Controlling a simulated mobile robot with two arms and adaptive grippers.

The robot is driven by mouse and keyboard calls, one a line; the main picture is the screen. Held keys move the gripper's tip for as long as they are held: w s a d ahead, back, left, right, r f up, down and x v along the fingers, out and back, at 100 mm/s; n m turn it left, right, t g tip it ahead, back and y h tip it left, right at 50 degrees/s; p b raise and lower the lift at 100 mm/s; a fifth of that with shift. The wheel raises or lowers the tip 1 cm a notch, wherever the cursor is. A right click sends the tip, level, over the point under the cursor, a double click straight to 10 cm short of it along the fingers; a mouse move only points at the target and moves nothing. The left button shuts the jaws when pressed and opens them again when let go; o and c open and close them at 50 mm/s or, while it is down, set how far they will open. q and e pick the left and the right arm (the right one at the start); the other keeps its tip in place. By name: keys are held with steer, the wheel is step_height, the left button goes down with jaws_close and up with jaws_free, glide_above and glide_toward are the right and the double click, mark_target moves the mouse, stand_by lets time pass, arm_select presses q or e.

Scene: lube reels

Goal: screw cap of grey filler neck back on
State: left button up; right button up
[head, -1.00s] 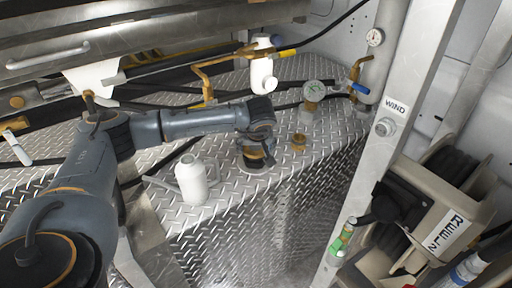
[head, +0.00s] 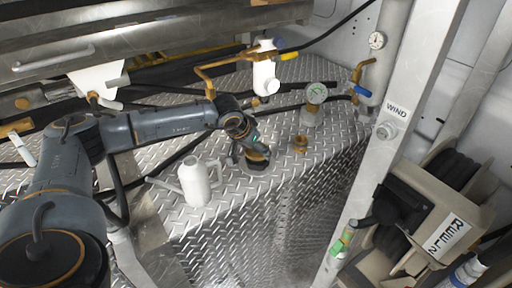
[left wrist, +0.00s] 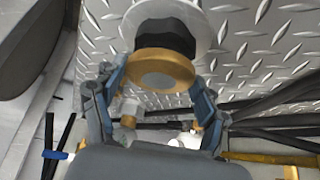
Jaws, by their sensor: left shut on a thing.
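The filler neck shows in the left wrist view as a black collar (left wrist: 165,38) on a pale round base (left wrist: 205,24). A tan cap (left wrist: 155,70) with a greyish centre covers its near end. My left gripper (left wrist: 160,76) is shut on this cap, one finger on each side. I cannot tell how tightly the cap sits on the neck. In the head view my left gripper (head: 244,150) is tilted over the neck's base (head: 255,166) on the tread-plate top and hides most of the cap. My right gripper is not in view.
A white jug (head: 196,182) stands close left of the gripper. A white bottle (head: 265,76) and dark hoses lie behind. A steel post (head: 389,132) and a reel (head: 425,205) bound the right side.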

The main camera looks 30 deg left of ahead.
arm_select(q)
steer(key=shift+a+m+h, duration=0.1)
steer(key=shift+m+h, duration=0.2)
steer(key=shift+m, duration=0.4)
steer(key=o, duration=1.3)
